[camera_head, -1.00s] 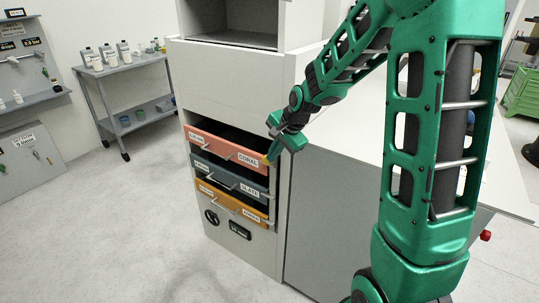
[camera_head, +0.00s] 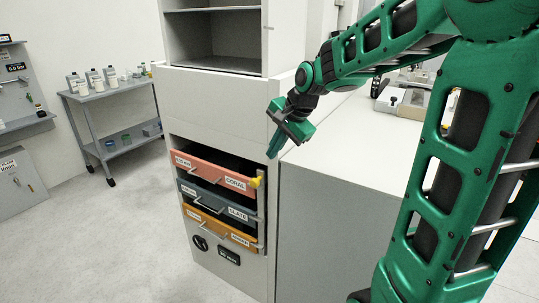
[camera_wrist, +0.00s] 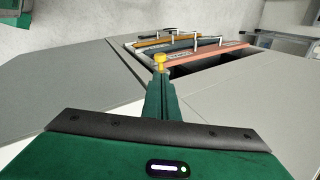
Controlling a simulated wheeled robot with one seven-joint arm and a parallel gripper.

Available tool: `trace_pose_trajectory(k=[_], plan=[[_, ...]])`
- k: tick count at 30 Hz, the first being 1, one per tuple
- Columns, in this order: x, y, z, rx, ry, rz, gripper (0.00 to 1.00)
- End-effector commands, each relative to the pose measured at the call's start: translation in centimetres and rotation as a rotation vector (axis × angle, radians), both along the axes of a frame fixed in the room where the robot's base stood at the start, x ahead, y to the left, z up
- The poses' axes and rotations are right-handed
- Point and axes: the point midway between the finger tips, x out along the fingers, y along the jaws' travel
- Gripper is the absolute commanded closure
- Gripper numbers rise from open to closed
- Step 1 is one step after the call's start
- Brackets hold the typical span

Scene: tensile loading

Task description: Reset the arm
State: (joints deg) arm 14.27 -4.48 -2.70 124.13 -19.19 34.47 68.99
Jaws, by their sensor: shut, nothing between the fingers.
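My gripper (camera_head: 272,152) is at the end of my green arm, in front of the white cabinet. Its fingers are shut and hold nothing, pointing down a little above the top drawer's right end. In the wrist view the closed fingers of my gripper (camera_wrist: 160,80) point toward a yellow knob (camera_wrist: 160,62). The same yellow knob (camera_head: 257,181) is at the right end of the coral drawer (camera_head: 212,171), apart from the fingertips. My arm is raised and bent at the elbow.
Below the coral drawer are a slate drawer (camera_head: 215,194) and an orange drawer (camera_head: 220,225), each with a bar handle. A grey-white counter (camera_head: 345,150) lies right of the cabinet. A trolley with bottles (camera_head: 110,91) stands far left. The floor between is clear.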

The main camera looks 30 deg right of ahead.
Motion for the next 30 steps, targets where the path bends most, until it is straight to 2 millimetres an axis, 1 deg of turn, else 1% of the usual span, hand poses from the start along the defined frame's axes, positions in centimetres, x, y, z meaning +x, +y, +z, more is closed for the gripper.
trace_pose_trajectory(k=[12,14,16,17,20,21,23,24,26,27,29,30], plan=[[0.0,0.0,0.0,-0.001,0.001,0.002,1.0],[-0.5,-0.2,-0.1,-0.013,0.004,0.009,1.0],[-1.8,-0.8,-0.3,-0.041,0.018,0.033,1.0],[-2.6,-1.2,-0.4,-0.061,0.027,0.047,1.0],[-6.7,-2.9,-1.1,-0.143,0.076,0.124,1.0],[-8.8,-3.7,-1.5,-0.178,0.103,0.164,1.0],[-12.2,-4.7,-2.1,-0.224,0.148,0.229,1.0],[-14.4,-5.3,-2.5,-0.25,0.179,0.274,1.0],[-17.8,-6.0,-3.2,-0.279,0.224,0.342,1.0],[-20.0,-6.4,-3.6,-0.293,0.253,0.389,1.0],[-23.1,-6.7,-4.2,-0.305,0.294,0.456,1.0],[-24.9,-6.8,-4.6,-0.308,0.316,0.497,1.0]])
